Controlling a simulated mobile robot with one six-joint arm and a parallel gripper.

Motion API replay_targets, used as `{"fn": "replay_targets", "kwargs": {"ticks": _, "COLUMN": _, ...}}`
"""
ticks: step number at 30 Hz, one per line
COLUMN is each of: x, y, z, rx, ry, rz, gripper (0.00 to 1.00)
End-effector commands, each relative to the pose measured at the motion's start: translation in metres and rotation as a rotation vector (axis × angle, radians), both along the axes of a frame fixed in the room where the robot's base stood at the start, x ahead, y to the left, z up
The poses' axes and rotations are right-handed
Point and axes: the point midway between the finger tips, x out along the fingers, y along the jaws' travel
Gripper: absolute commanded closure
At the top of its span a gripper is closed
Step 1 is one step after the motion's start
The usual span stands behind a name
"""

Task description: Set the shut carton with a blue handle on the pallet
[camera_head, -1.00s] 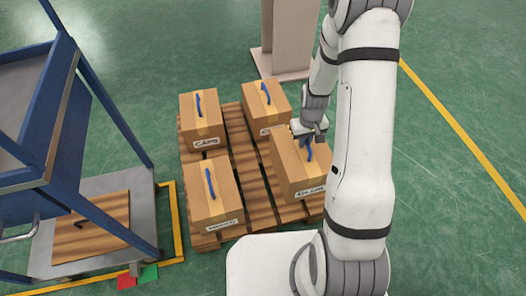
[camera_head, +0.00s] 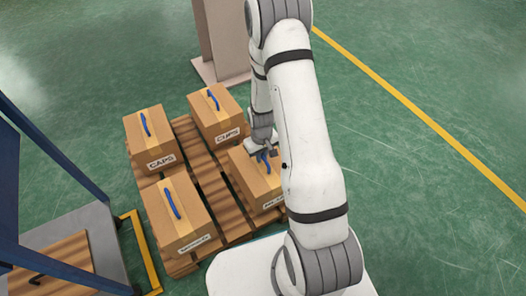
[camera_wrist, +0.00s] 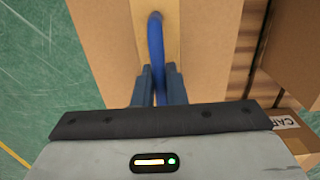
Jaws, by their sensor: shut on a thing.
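A shut brown carton (camera_head: 246,184) with a blue handle is at the near right corner of the wooden pallet (camera_head: 208,184). Its label is partly hidden by my arm. My gripper (camera_head: 262,152) is above this carton, shut on its blue handle. In the wrist view, the jaws of my gripper (camera_wrist: 158,85) close around the blue handle (camera_wrist: 156,45) over the top of the carton (camera_wrist: 105,40). The carton looks upright and level with the pallet; whether its base touches the boards is hidden.
Three other cartons with blue handles stand on the pallet: one marked CAPS (camera_head: 150,138), one marked CUPS (camera_head: 216,113) and one at near left (camera_head: 178,214). A blue-framed cart (camera_head: 70,230) is at left. A beige post (camera_head: 221,40) stands behind. Green floor at right is clear.

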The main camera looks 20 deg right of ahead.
Motion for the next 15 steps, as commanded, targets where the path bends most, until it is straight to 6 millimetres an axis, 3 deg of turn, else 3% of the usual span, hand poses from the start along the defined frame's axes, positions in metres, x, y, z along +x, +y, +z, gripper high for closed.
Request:
{"fn": "replay_targets", "kwargs": {"ticks": 10, "x": 0.0019, "y": 0.0, "z": -0.0017, "rx": 0.0, "ry": -0.005, "rz": 0.0, "gripper": 1.0}}
{"fn": "replay_targets", "kwargs": {"ticks": 11, "x": 0.0008, "y": 0.0001, "z": -0.0028, "rx": -0.001, "ry": -0.002, "rz": 0.0, "gripper": 0.87}}
{"fn": "replay_targets", "kwargs": {"ticks": 15, "x": 0.0007, "y": 0.0, "z": -0.0025, "rx": -0.001, "ry": -0.002, "rz": 0.0, "gripper": 0.76}}
